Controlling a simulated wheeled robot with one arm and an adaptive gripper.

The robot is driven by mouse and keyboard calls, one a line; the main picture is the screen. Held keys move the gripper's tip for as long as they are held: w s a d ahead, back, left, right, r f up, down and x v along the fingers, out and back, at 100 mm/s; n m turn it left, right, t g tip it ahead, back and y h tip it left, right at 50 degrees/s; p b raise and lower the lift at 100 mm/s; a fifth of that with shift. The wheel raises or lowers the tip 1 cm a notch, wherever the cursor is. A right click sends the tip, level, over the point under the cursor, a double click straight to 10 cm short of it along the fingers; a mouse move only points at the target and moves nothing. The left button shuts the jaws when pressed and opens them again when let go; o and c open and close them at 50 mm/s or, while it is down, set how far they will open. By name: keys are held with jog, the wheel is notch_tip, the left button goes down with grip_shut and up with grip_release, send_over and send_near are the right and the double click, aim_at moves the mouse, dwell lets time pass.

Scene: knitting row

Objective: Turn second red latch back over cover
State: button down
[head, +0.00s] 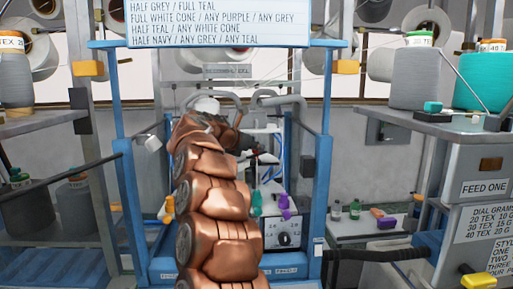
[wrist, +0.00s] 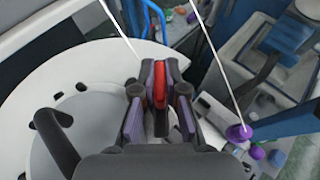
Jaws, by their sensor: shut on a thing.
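My gripper (wrist: 160,70) is shut on a red latch (wrist: 158,88), a narrow upright red piece between its two dark fingers with purple-grey pads in the wrist view. The latch's lower end and pivot are hidden by the fingers. A round pale cover (wrist: 92,68) lies below and to the left of my gripper, with a grey inner disc partly behind the fingers. I cannot tell which red latch is the second. In the head view my copper arm reaches into the blue frame and hides most of the work area; the latch is not visible there.
Two pale strands run past the gripper in the wrist view. A purple cone-like piece (wrist: 239,132) is at lower right. In the head view, blue posts (head: 323,190) flank the arm, a white dial box (head: 287,234) stands behind it, and a cone shelf (head: 450,127) is at right.

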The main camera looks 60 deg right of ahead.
dwell(0.4)
jog(key=shift+s+d+r+m+g, duration=0.1)
jog(key=shift+r+m+g, duration=0.05)
jog(key=shift+m+g, duration=0.4)
jog(key=shift+g, duration=0.25)
jog(key=c, duration=1.2)
grip_release()
jog(key=v, duration=1.2)
